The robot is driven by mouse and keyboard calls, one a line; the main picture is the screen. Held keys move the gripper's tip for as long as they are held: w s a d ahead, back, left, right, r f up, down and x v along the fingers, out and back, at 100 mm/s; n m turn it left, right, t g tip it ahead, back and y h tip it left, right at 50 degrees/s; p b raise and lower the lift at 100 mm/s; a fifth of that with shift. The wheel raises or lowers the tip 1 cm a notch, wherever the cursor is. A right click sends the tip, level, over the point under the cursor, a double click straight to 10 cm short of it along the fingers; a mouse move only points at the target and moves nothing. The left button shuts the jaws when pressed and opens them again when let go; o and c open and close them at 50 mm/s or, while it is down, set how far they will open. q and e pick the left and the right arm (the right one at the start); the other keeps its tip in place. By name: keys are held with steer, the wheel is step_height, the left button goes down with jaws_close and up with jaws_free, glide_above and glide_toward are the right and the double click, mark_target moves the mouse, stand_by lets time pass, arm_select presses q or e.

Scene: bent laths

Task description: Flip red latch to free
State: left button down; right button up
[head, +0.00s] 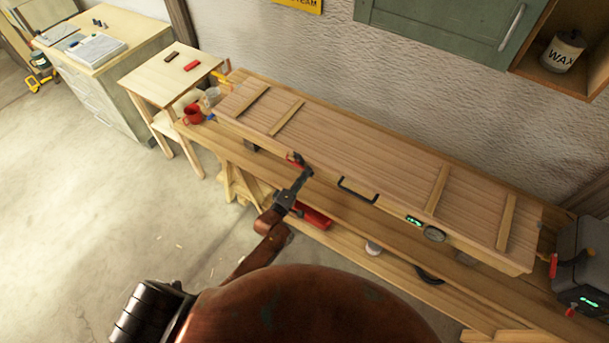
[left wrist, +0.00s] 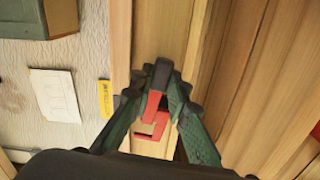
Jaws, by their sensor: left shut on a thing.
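The red latch (head: 294,159) sits on the front edge of the long wooden box (head: 345,150), left of its black handle. My left gripper (head: 304,169) reaches up to it from the front. In the left wrist view the red latch (left wrist: 153,108) shows between the two dark green fingers, which are shut on it near their tips (left wrist: 160,76). The gripper hides part of the latch, and I cannot tell its exact turn. My right gripper is in neither view.
The box's black handle (head: 357,190) and a round gauge (head: 433,234) are on its front, right of my gripper. A red mug (head: 193,113) stands at the bench's left end. A grey machine (head: 582,268) stands at the right.

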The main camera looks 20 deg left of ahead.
arm_select(q)
steer(key=c, duration=2.1)
jaws_free()
steer(key=shift+o, duration=1.3)
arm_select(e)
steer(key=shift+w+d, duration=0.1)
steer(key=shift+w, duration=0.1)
arm_select(q)
steer(key=v, duration=1.2)
steer(key=shift+f, duration=0.1)
